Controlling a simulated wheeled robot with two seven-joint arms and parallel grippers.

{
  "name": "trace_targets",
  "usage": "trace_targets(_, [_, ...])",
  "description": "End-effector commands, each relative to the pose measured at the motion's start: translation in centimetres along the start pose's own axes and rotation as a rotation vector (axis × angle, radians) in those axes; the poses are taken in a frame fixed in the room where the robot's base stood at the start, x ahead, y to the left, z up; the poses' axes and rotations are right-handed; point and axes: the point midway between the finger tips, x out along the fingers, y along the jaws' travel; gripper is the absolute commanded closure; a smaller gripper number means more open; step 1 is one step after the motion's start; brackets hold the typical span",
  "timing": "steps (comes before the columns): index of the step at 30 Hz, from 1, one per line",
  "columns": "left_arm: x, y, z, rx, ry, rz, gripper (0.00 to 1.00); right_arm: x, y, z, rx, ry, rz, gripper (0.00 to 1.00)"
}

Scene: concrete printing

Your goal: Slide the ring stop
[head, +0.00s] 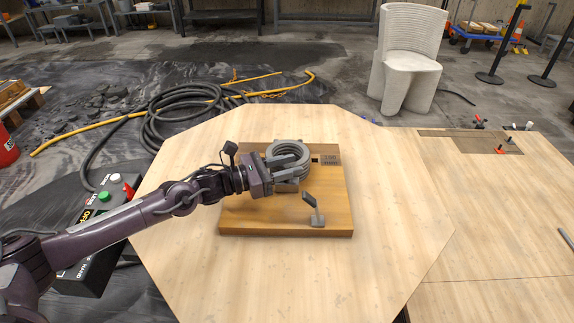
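A grey coiled ring piece (289,154) stands on a wooden board (270,218) in the middle of the octagonal table. My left gripper (284,176) reaches in from the left and is at the near left side of the ring, overlapping it in the picture. Its fingers are small and partly merged with the ring, so I cannot tell whether they are open or closed on it. A small stop with a dark angled head and a grey foot (314,212) stands on the board, to the near right of the gripper. My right gripper is not in view.
A dark label plate (330,160) sits at the board's back right. A control box (104,215) with buttons is left of the table (380,250). A second wooden table (490,220) adjoins at right. Hoses (190,105) lie on the floor behind.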

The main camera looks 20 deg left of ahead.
Motion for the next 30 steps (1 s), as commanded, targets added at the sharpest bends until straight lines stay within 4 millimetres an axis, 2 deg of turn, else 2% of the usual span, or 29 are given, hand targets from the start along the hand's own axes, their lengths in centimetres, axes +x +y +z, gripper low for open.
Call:
trace_targets(2, [0.0, 0.0, 0.0, 0.000, 0.000, 0.000, 0.68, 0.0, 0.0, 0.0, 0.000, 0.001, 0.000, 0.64])
trace_targets(9, [0.0, 0.0, 0.0, 0.000, -0.001, 0.000, 0.99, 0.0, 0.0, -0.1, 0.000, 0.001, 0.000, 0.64])
trace_targets(19, [-0.2, -0.5, 0.0, -0.001, 0.000, -0.001, 1.00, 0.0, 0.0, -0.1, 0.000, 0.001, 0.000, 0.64])
trace_targets(27, [-2.2, -5.0, -0.3, -0.003, 0.004, -0.003, 1.00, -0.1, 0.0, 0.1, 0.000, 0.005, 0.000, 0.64])
trace_targets(30, [-2.6, -6.0, -0.2, -0.003, 0.002, -0.002, 1.00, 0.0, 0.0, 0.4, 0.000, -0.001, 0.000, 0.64])
